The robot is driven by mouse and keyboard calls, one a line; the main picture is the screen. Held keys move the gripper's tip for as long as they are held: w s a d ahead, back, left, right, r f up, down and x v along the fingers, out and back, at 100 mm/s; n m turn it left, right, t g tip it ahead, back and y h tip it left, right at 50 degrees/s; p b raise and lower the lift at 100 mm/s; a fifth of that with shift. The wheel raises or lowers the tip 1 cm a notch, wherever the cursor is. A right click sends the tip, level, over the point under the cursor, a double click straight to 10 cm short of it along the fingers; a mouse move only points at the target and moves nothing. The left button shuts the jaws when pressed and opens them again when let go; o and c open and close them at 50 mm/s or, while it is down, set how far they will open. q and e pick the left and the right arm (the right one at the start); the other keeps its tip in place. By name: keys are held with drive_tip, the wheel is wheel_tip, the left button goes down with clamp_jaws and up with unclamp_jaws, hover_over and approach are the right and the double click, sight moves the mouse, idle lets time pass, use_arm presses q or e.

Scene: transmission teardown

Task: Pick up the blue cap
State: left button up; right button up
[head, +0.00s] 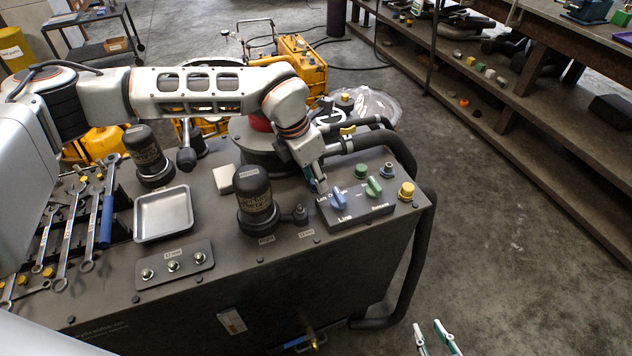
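A blue cap (338,201) sits on a dark block (352,216) on the machine's top, at the side marked "Line". A green cap (374,187) sits beside it on the same block. My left gripper (319,187) points down just left of the blue cap, very close to it. Whether it touches the cap cannot be told. Its fingers are small and mostly seen from the side, so their opening is unclear. My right gripper (438,340) shows at the bottom edge, right of the machine, with its two light fingers apart and nothing between them.
A black canister (256,198) and hoses (424,230) stand near the block. A yellow-capped fitting (406,190) is to its right. An empty metal tray (163,213) and wrenches (70,235) lie left. A shelved bench (540,110) stands far right, with open floor before it.

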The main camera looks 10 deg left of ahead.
use_arm(q)
drive_tip(key=c, duration=0.5)
drive_tip(key=shift+o, duration=0.2)
use_arm(e)
drive_tip(key=shift+s+f, duration=0.1)
drive_tip(key=shift+f, duration=0.1)
use_arm(q)
drive_tip(key=shift+r, duration=0.15)
use_arm(e)
drive_tip(key=shift+f, duration=0.1)
